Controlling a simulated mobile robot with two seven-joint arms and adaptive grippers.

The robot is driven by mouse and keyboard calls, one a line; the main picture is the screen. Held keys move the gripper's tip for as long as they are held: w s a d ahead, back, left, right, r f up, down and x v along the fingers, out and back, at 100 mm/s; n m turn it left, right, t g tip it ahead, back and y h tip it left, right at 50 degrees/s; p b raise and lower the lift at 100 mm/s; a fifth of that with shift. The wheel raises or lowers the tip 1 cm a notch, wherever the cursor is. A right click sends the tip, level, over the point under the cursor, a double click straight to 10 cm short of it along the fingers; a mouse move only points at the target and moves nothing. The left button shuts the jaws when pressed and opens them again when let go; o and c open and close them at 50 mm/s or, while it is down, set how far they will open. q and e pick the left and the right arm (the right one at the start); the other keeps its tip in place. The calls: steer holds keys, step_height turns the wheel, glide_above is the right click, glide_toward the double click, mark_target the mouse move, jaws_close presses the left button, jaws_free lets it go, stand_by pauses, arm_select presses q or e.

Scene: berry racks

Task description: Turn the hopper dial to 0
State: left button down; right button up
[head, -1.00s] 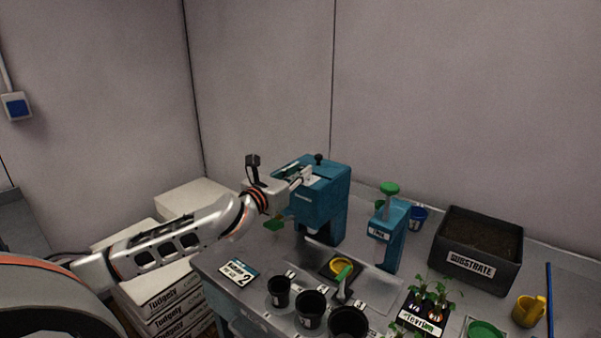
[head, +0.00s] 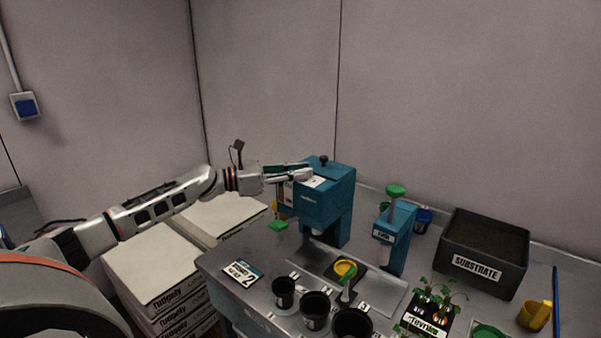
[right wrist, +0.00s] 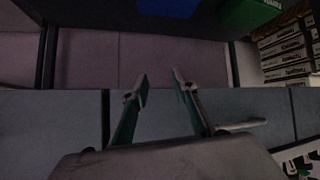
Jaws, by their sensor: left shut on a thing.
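The hopper is the tall teal machine (head: 328,206) at the back left of the bench. My left gripper (head: 304,176) is at the upper left side of the hopper, by a pale plate on it. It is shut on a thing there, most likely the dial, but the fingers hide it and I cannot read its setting. A green lever (head: 278,226) hangs below the gripper on the hopper's left side. My right gripper (right wrist: 160,85) shows only in the right wrist view; its fingers are apart with nothing between them.
A smaller teal dispenser (head: 393,238) stands right of the hopper. Black pots (head: 284,292), a card marked 2 (head: 242,272), a seedling tray (head: 428,326) and a black substrate bin (head: 478,266) occupy the bench. Stacked white boxes (head: 155,265) stand left of it.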

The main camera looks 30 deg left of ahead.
arm_select(q)
steer(key=shift+w+a+m+g+h, duration=0.1)
steer(key=shift+m+g+h, duration=0.4)
steer(key=shift+g+h, duration=0.05)
steer(key=shift+w+a+m+g+h, duration=0.1)
steer(key=shift+m+g+h, duration=0.4)
steer(key=shift+g+h, duration=0.05)
steer(key=shift+m+g+h, duration=0.4)
steer(key=shift+g, duration=0.1)
steer(key=c, duration=1.9)
jaws_free()
steer(key=v, duration=1.2)
